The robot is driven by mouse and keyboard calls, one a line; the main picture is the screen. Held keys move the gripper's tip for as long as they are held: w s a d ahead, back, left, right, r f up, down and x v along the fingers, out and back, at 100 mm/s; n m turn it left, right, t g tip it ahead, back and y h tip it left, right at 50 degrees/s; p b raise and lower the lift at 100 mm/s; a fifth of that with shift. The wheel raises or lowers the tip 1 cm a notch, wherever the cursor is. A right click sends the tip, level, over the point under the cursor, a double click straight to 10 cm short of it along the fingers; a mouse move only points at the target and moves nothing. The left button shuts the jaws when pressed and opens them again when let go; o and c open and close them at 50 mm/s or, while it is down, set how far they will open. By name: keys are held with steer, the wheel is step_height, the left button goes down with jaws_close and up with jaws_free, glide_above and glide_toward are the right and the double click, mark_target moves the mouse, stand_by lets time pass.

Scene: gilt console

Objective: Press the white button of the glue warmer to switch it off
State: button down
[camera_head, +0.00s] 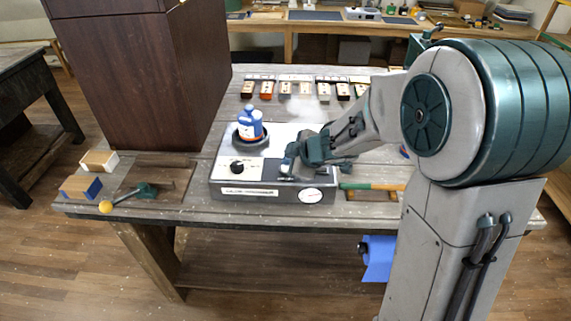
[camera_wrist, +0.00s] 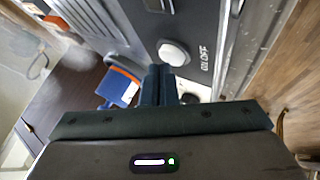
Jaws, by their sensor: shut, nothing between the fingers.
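In the wrist view the round white button (camera_wrist: 174,52) sits on the dark panel beside "ON OFF" lettering (camera_wrist: 204,58). My gripper (camera_wrist: 161,70) is shut and empty, its fingertips right beside the button's edge; I cannot tell whether they touch it. In the head view my gripper (camera_head: 288,165) is over the warmer's front, between knob and gauge, and hides the button area.
A blue bottle (camera_head: 250,125) with an orange and white label stands on the warmer's round plate. A tall brown cabinet (camera_head: 140,80) stands at left. Wooden blocks (camera_head: 98,161) and a yellow-ended tool (camera_head: 125,196) lie front left. A green-handled tool (camera_head: 370,186) lies right of the warmer.

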steer(key=shift+r+p, duration=0.65)
steer(key=shift+r, duration=0.05)
step_height(320, 180, up, 6)
steer(key=p, duration=0.7)
